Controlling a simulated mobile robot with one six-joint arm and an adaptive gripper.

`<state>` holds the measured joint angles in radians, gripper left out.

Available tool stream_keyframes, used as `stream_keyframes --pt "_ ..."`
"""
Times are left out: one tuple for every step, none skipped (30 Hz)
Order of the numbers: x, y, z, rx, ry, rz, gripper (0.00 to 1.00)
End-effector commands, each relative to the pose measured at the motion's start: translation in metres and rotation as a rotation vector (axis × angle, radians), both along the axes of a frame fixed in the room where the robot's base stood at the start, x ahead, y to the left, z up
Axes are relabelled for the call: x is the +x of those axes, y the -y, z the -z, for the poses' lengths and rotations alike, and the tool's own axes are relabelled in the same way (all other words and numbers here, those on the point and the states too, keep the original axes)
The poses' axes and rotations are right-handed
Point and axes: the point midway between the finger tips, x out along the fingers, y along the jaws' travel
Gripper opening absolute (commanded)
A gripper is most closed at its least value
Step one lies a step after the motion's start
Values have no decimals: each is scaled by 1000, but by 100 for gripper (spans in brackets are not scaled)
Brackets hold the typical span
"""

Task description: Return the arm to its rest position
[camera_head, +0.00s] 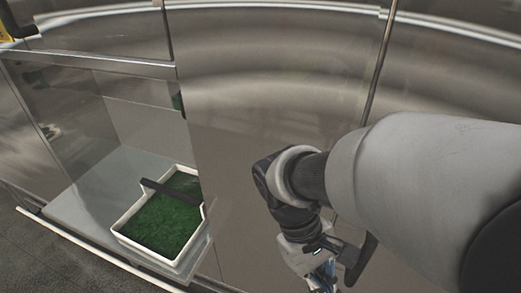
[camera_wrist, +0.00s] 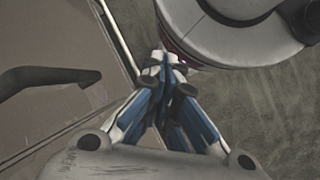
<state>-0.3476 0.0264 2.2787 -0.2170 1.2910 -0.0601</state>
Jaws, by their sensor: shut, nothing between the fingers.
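My gripper (camera_wrist: 165,62) is shut in the wrist view, its blue and white fingers meeting at the tips with nothing between them. It points down past a metal panel toward the grey floor. In the head view, my gripper (camera_head: 322,275) shows at the bottom, partly cut off by the frame edge. My grey and black arm comes in from the right and bends downward in front of the steel machine front (camera_head: 270,90).
A white tray (camera_head: 118,232) of green powder with a black bar across it sits in an open bay at the left. A dark handle (camera_wrist: 45,75) sticks out at the left of the wrist view. My round white base part fills its upper right. Grey floor (camera_wrist: 270,120) lies below.

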Motion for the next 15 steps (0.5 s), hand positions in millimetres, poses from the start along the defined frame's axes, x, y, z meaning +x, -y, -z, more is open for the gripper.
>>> stream_keyframes --pt "-1 4 8 47 83 54 0" --pt "-2 5 10 73 129 83 0" --pt "-2 7 12 108 192 122 0" --pt "-2 8 13 131 239 149 0" --pt "-3 9 14 155 287 178 0" --pt "-3 11 15 185 352 216 0" --pt "-3 12 16 206 401 244 0" --pt "-3 13 17 227 447 270 0" --pt "-4 15 18 251 509 303 0" --pt "-3 16 19 268 553 327 0" --pt "-4 17 19 283 593 347 0" --pt "-3 19 19 301 644 372 0" --pt "-4 20 19 313 678 388 0" --pt "-4 21 19 323 708 403 0" --pt "-4 22 19 335 743 420 0"
